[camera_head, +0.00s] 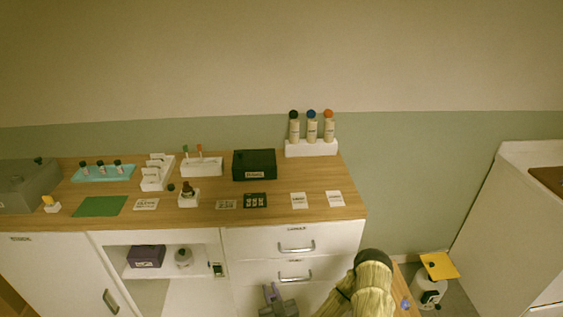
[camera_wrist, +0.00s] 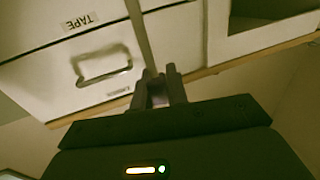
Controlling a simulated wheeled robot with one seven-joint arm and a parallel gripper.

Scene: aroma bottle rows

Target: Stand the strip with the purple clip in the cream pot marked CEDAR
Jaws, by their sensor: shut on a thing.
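In the wrist view my gripper (camera_wrist: 158,88) is shut on a thin pale strip (camera_wrist: 140,35), which runs up out of the picture. I cannot read CEDAR on anything. Three cream containers (camera_head: 312,131) with black, blue and orange tops stand in a white rack at the counter's back right.
The wooden counter (camera_head: 325,180) holds a black box (camera_head: 254,164), a white holder with green- and red-topped sticks (camera_head: 202,167), a teal tray (camera_head: 104,174) and several cards. Drawer handles (camera_head: 296,247) stick out near my gripper. A purple box (camera_head: 146,256) is on the shelf.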

